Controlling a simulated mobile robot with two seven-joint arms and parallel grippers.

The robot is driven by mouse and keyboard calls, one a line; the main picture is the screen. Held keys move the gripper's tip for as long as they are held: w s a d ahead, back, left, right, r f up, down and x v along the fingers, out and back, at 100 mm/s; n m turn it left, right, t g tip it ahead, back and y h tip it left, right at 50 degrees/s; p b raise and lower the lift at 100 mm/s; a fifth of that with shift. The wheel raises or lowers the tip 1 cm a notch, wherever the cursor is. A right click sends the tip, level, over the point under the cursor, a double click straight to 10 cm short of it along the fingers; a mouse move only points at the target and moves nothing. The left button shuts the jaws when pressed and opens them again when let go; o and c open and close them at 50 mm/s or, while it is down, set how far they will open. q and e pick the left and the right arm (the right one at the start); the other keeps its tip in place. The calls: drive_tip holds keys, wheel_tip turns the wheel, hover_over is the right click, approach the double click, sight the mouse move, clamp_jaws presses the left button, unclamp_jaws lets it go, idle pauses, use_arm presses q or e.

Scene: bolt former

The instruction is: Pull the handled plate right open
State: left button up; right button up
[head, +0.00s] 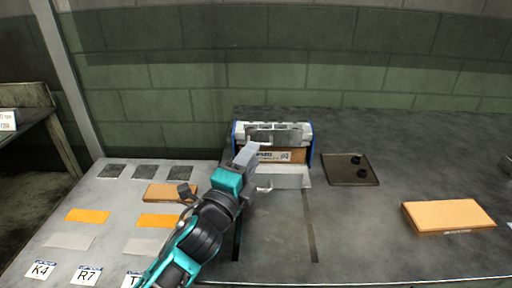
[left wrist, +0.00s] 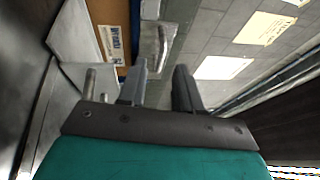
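A blue-sided unit (head: 310,146) stands on the dark bench at the back. A grey metal plate (head: 290,179) with a small bar handle (head: 264,189) lies at its front. A second silver piece with a handle (head: 272,134) is across its upper part. My left gripper (head: 246,155) is in front of the unit's left side and hides part of it. In the left wrist view its two fingers (left wrist: 160,85) are apart with nothing between them. A handle (left wrist: 161,45) shows beyond the fingertips; a metal post (left wrist: 90,84) is left of them. My right gripper is not in view.
A brown labelled box (head: 285,155) sits inside the unit. A dark tray with black knobs (head: 350,170) and an orange-brown block (head: 448,216) are to the right. A pale board (head: 100,205) with coloured plates and label cards is at left.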

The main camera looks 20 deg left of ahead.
sight(274, 135)
use_arm(q)
drive_tip(key=shift+w+d+r, duration=0.1)
drive_tip(key=shift+w+r, duration=0.05)
drive_tip(key=shift+w, duration=0.75)
drive_tip(key=shift+w+d+r, duration=0.1)
drive_tip(key=shift+w, duration=0.75)
drive_tip(key=shift+c, duration=0.2)
clamp_jaws()
